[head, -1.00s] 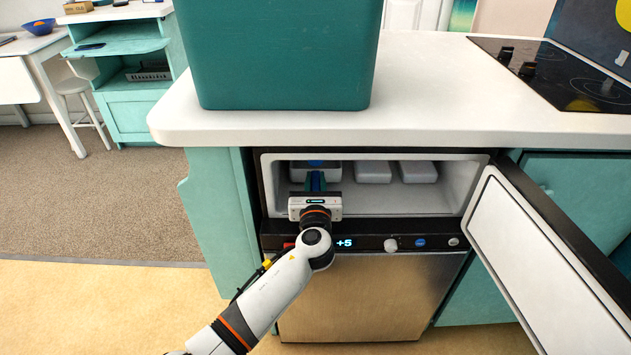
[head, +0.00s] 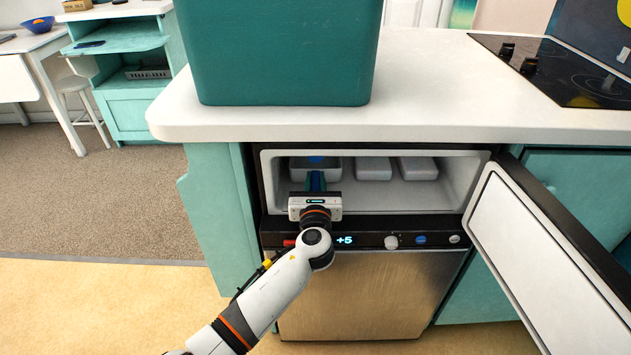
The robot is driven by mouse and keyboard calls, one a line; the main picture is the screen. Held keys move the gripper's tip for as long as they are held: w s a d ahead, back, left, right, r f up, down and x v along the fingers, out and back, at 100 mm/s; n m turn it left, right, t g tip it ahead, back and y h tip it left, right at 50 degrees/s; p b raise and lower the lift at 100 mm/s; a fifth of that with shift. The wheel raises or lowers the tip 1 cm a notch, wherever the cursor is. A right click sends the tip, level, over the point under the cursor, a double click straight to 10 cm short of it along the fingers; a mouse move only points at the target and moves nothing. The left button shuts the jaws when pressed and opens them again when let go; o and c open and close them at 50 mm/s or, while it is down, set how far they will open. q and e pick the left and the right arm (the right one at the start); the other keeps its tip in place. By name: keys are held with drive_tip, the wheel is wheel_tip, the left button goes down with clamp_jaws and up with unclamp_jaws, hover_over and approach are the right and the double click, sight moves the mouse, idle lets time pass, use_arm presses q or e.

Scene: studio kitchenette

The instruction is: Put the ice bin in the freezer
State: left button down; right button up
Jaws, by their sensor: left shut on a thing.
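The freezer compartment (head: 450,200) under the counter is open, with its door (head: 545,265) swung out to the right. A pale bin with a blue patch, which I take to be the ice bin (head: 298,170), is inside at the left. My left gripper (head: 316,180) reaches into the compartment from the front, its fingers shut on the front of this bin. The gripper hides part of the bin's front and the contact. Two similar pale containers, one in the middle (head: 373,169) and one farther right (head: 418,168), sit beside it. My right gripper is not in view.
A large teal box (head: 275,60) stands on the white countertop (head: 430,90) above the freezer. A black cooktop (head: 560,75) is at the right. A control strip (head: 391,242) reading +5 runs below the opening. The compartment's front right floor is clear.

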use_arm(q)
drive_tip(key=c, duration=1.5)
unclamp_jaws()
drive_tip(key=o, duration=0.3)
drive_tip(key=shift+o, duration=0.2)
